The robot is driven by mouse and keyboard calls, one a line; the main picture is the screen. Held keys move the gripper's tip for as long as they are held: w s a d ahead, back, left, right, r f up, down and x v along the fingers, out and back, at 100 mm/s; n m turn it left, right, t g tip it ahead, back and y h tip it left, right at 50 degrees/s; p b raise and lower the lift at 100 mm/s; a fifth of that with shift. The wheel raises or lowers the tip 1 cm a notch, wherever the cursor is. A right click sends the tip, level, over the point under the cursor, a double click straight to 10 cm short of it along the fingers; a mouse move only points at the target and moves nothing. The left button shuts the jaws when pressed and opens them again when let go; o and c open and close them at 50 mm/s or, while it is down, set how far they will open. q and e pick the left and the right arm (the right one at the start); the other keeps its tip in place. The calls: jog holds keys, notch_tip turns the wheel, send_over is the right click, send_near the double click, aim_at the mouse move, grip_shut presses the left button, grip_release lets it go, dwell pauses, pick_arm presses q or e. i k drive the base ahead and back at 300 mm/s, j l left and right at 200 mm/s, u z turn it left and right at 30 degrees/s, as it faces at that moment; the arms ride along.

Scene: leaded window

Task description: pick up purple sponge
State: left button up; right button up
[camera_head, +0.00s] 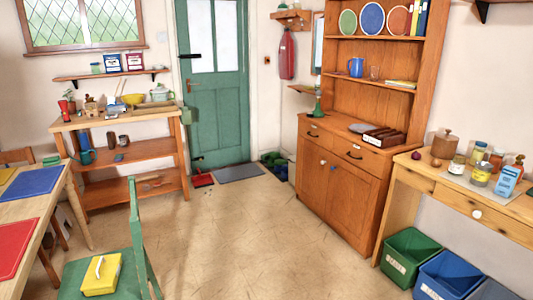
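I cannot make out a clearly purple sponge in the head view. A small bluish block (119,157) lies on the middle shelf of the wooden workbench at the left; it is too small to tell what it is. A small green block (51,159) lies at the far end of the table at the left. Neither of my grippers is in view.
A green chair (141,235) with a yellow box (101,275) on its seat stands at the front left, beside the table (41,205). A wooden dresser (345,190), side table (460,195) and bins (408,257) line the right. The middle floor (240,230) is clear.

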aim_at(119, 158)
jog(key=i, duration=0.5)
jog(key=i+l+u, duration=0.15)
jog(key=i, duration=0.8)
jog(key=i+l+u, duration=0.15)
jog(key=i, duration=0.3)
jog(key=i+l, duration=0.2)
jog(key=i, duration=0.3)
jog(key=i+u, duration=0.3)
jog(key=i, duration=0.2)
jog(key=i+u, duration=0.3)
jog(key=i, duration=0.2)
jog(key=i+l+u, duration=0.25)
jog(key=i, duration=0.2)
jog(key=i+l+u, duration=0.3)
jog(key=i, duration=0.15)
jog(key=i+l+u, duration=0.3)
jog(key=i+l, duration=1)
jog(key=i, duration=0.15)
